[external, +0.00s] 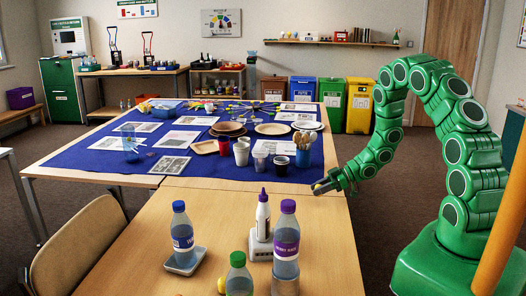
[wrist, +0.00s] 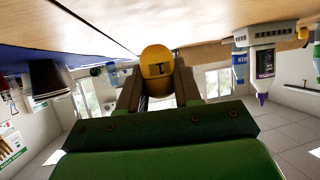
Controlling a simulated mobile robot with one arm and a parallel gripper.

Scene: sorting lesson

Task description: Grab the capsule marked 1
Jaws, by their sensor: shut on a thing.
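A yellow capsule (wrist: 157,58) sits between the two fingers of my gripper (wrist: 157,88) in the wrist view, which looks upside down. A dark mark on its face looks like a 1 or a T; I cannot read it surely. The fingers are shut on it from both sides.
On the near table stand a blue-label bottle (external: 182,232), a white glue bottle (external: 262,218), a purple-label bottle (external: 286,243) and a green-capped bottle (external: 238,275). A yellow item (external: 221,285) is at the front edge. A cup of wooden utensils (external: 304,150) stands left of my gripper.

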